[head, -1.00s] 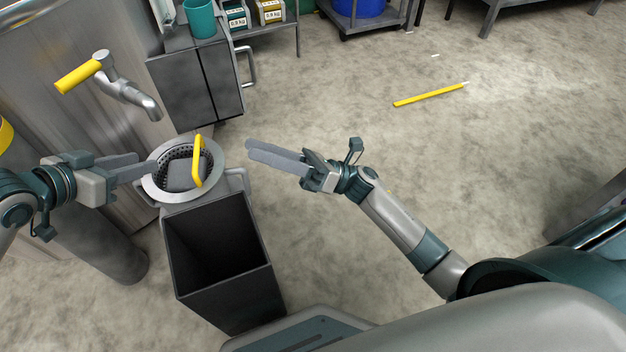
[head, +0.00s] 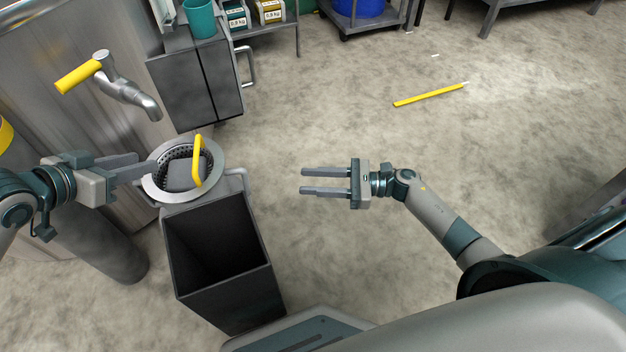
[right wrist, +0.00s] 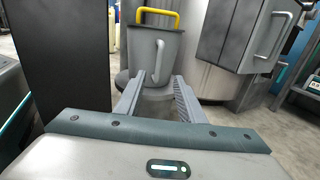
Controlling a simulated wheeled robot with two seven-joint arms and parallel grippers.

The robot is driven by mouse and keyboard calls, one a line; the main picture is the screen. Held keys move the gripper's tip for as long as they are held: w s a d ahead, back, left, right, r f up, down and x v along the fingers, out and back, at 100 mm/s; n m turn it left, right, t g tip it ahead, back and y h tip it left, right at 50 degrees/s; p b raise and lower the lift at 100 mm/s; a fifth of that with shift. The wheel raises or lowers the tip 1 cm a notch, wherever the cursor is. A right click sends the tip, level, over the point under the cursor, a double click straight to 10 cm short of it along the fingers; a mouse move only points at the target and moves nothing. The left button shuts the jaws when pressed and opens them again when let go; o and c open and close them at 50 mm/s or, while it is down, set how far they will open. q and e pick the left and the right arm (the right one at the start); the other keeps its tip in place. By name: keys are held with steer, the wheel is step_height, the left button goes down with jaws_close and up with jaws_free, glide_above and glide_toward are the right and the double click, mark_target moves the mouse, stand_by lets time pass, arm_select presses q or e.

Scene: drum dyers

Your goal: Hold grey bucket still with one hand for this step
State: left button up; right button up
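The grey bucket (head: 211,187) stands upright behind a dark open bin in the head view, with a side handle (head: 238,178) on its right. In it sits a perforated basket with a yellow handle (head: 198,162) and a grey piece inside. The bucket also shows ahead in the right wrist view (right wrist: 150,50). My left gripper (head: 150,172) has its fingertips at the bucket's left rim; whether they close on it is hidden. My right gripper (head: 303,181) is open and empty, to the right of the bucket and apart from it.
The dark bin (head: 225,285) stands in front of the bucket. A tap (head: 135,95) with a yellow lever juts out at the upper left. A dark cabinet (head: 185,90) stands behind.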

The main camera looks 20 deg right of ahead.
mark_target(246, 178)
steer(key=shift+a, duration=0.15)
steer(key=x, duration=1.7)
steer(key=shift+w, duration=0.15)
jaws_close()
